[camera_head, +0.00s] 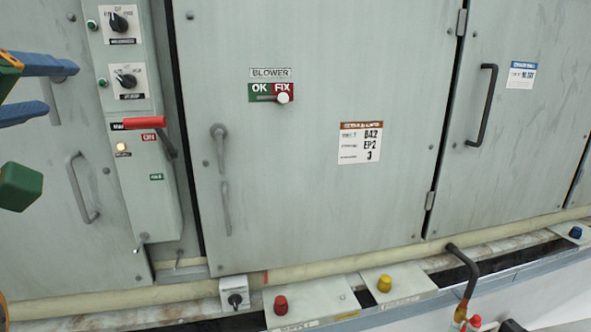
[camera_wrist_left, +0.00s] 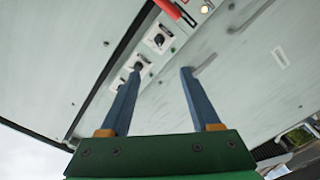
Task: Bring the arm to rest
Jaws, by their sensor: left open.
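My left gripper (camera_head: 45,90) shows at the left edge of the head view, with two blue fingers and a green body part below. Its fingers are apart with nothing between them, in front of the grey cabinet door left of the switch panel (camera_head: 140,200). In the left wrist view the open blue fingers (camera_wrist_left: 157,95) point toward the cabinet and its switch panel (camera_wrist_left: 140,72). I cannot tell the exact gap to the panel. My right gripper is not in view.
The panel carries black rotary knobs (camera_head: 125,80) and a red-handled lever (camera_head: 143,123) by an ON label. The cabinet door (camera_head: 330,210) has a BLOWER slider (camera_head: 283,97) and a handle. Red (camera_head: 280,305) and yellow (camera_head: 384,283) knobs sit along the lower ledge.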

